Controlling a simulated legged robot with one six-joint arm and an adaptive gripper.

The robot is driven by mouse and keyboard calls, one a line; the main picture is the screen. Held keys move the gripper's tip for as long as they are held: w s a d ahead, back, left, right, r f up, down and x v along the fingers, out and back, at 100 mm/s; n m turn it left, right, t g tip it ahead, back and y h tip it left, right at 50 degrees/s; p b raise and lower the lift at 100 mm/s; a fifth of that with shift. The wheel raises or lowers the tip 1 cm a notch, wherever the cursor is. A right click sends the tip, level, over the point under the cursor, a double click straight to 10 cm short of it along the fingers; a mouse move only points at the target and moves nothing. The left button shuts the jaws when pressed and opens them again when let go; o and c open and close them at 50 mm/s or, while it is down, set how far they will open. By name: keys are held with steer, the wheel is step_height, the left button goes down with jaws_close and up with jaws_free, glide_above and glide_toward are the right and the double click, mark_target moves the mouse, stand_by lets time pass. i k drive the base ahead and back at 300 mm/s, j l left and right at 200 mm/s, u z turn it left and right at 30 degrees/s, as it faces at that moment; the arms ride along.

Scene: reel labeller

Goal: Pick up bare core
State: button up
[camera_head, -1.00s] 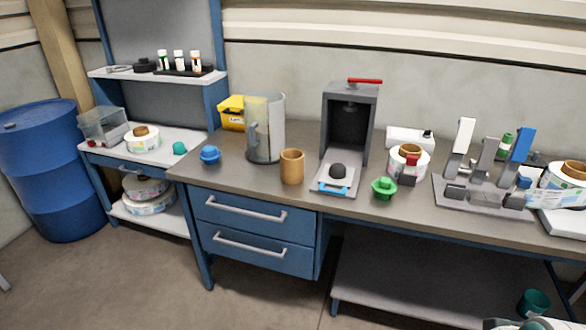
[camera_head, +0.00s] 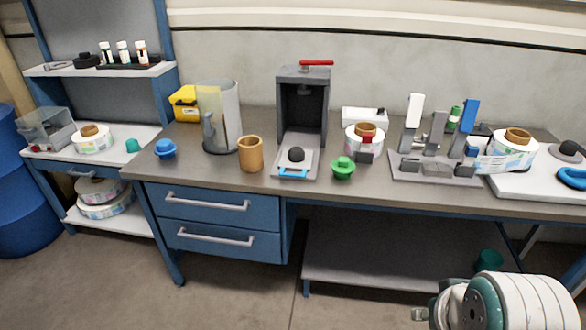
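The bare core is most likely the plain brown open-topped cylinder (camera_head: 250,154). It stands upright on the workbench (camera_head: 215,180), near the front edge, between a clear cylindrical container and the grey press. Nothing touches it and nothing covers it. Other brown cores show only inside wound label reels. Part of my arm (camera_head: 515,303) shows at the lower right, well in front of the bench and far from the core. My gripper's fingers cannot be made out.
Beside the core stand a clear container (camera_head: 222,115) and a grey press (camera_head: 302,108) with a red lever. A blue knob (camera_head: 165,149) and a green knob (camera_head: 342,167) sit nearby. A multi-lever fixture (camera_head: 437,140) and reels fill the right. Bench front is clear around the core.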

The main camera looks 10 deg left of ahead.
mark_target(250, 148)
steer(key=i+j, duration=0.45)
steer(key=j, duration=0.15)
steer(key=i+j, duration=0.45)
steer(key=j, duration=0.15)
steer(key=i+j, duration=0.45)
steer(key=j, duration=0.15)
steer(key=i+j, duration=0.45)
steer(key=j, duration=0.1)
